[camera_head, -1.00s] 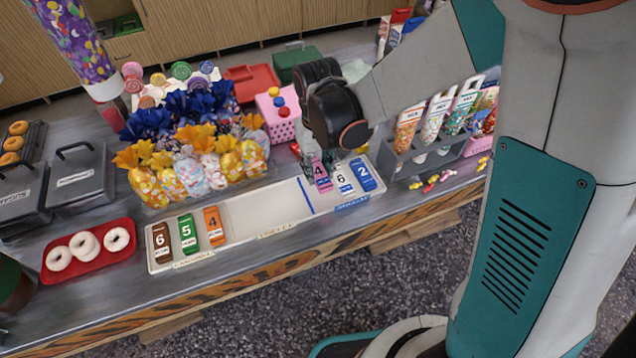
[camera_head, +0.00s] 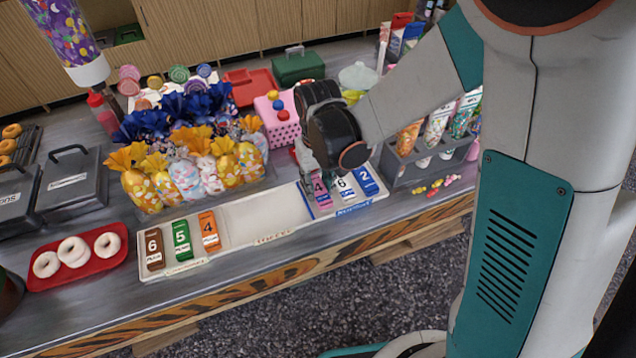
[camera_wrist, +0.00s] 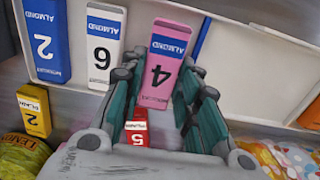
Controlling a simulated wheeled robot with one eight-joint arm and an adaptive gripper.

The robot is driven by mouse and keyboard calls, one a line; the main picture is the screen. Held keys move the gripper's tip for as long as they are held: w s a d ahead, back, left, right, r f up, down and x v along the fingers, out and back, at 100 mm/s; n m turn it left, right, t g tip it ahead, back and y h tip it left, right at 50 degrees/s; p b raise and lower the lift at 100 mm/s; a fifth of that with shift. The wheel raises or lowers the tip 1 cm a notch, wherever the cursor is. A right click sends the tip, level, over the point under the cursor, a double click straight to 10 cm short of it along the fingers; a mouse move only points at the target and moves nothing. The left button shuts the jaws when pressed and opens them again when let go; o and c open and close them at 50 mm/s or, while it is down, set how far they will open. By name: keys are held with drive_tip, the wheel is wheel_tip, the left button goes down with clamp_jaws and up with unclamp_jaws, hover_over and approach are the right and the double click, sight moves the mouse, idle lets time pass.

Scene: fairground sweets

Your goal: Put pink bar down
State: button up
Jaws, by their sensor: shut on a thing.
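The pink bar, marked 4 and ALMOND (camera_wrist: 164,72), stands between the fingers of my gripper (camera_wrist: 160,98) in the wrist view. My gripper is shut on it. In the head view the pink bar (camera_head: 322,197) is at the left of the tray's right section, beside the white 6 bar (camera_head: 345,188) and the blue 2 bar (camera_head: 367,181). My gripper (camera_head: 312,182) is over it and hides its upper part. I cannot tell whether its base touches the long white tray (camera_head: 265,215).
Brown, green and orange bars (camera_head: 209,231) stand in the tray's left section; its middle is empty. Behind are wrapped sweets (camera_head: 185,170) and a pink basket (camera_head: 280,120). A topping rack (camera_head: 425,165) stands to the right. A red bar (camera_wrist: 137,132) shows below the gripper.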

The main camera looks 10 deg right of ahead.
sight(318, 187)
drive_tip(key=shift+f, duration=0.25)
drive_tip(key=o, duration=1.1)
wheel_tip(318, 187, up, 13)
drive_tip(key=p, duration=0.5)
drive_tip(key=shift+r, duration=0.15)
